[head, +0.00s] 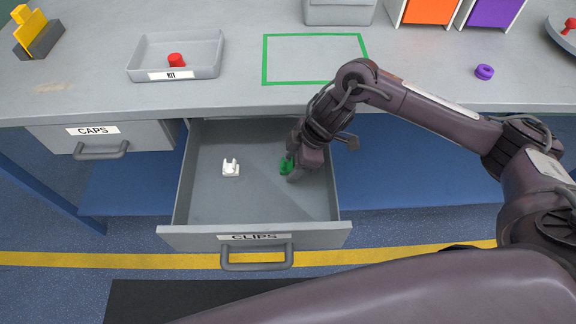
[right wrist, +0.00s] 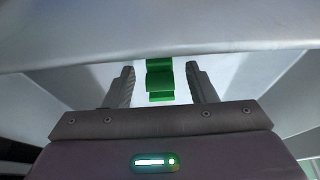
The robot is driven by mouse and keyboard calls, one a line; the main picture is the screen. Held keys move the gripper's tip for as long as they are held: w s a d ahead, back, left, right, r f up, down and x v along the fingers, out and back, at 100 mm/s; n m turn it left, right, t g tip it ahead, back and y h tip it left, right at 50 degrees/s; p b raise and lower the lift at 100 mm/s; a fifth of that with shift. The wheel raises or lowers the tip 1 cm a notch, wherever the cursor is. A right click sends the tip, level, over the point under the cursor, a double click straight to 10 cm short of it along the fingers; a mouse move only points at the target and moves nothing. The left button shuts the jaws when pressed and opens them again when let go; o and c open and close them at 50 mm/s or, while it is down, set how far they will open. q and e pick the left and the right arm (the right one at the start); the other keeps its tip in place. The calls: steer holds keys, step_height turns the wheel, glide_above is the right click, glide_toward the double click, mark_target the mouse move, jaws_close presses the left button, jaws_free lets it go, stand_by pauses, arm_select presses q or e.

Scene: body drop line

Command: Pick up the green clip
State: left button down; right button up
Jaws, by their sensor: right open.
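The green clip (head: 285,167) lies in the open drawer labelled CLIPS (head: 254,237), toward its right side. My right gripper (head: 291,174) is down in the drawer at the clip and hides part of it in the head view. In the right wrist view the green clip (right wrist: 160,80) shows between the two fingers of my open right gripper (right wrist: 160,86), with a gap on each side. My left gripper is not in view.
A white clip (head: 231,168) lies in the drawer's left half. The drawer walls stand close around the gripper. The CAPS drawer (head: 93,131) looks shut. On the bench above are a KIT tray (head: 143,54) holding a red piece (head: 177,60), and a purple ring (head: 484,72).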

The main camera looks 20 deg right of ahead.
steer(key=c, duration=1)
steer(key=shift+c, duration=0.2)
